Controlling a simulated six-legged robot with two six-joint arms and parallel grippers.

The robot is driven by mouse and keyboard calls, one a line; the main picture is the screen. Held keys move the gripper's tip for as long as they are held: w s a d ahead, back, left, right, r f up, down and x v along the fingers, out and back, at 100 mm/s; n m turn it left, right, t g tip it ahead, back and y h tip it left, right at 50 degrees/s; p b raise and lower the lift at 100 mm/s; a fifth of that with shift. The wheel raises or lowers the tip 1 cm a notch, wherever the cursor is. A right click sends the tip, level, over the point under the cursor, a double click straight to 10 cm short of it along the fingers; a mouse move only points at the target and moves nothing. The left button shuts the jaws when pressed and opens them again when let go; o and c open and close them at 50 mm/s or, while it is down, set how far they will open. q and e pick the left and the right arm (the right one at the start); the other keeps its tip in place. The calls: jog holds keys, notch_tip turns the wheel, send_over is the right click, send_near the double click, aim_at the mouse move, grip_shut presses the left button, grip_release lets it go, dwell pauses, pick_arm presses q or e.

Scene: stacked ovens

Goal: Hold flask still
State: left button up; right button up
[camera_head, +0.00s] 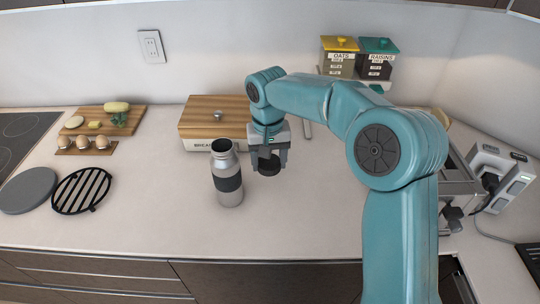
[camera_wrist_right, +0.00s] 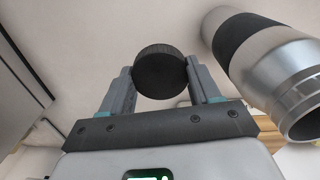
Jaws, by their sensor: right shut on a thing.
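The flask (camera_head: 228,178) is silver with a dark band and stands upright on the counter, its mouth open at the top. It also shows in the right wrist view (camera_wrist_right: 270,62), at the right side, apart from the gripper. My right gripper (camera_head: 269,166) is just right of the flask in the head view. It is shut on a round black lid (camera_wrist_right: 160,72), which sits between its two fingers. The lid also shows in the head view (camera_head: 269,165). My left gripper is not in view.
A wooden bread box (camera_head: 200,112) stands behind the flask. A round grey plate (camera_head: 30,190), a black trivet (camera_head: 82,190), eggs (camera_head: 83,142) and a cutting board (camera_head: 131,112) are at left. The counter's front middle is clear.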

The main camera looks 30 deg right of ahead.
jog(key=d+r+m+p, duration=0.1)
jog(key=d+r+m, duration=0.2)
jog(key=d+r, duration=0.3)
notch_tip(320, 180, up, 3)
jog(key=m+p, duration=0.1)
jog(key=m, duration=0.1)
send_over(301, 175)
notch_tip(301, 175, down, 15)
jog(key=shift+s+f, duration=0.1)
jog(key=shift+s, duration=0.05)
jog(key=shift+f, duration=0.4)
notch_tip(301, 175, down, 4)
jog(key=shift+r, duration=0.2)
jog(key=shift+d+f, duration=0.1)
jog(key=shift+f, duration=0.05)
jog(key=shift+f, duration=0.1)
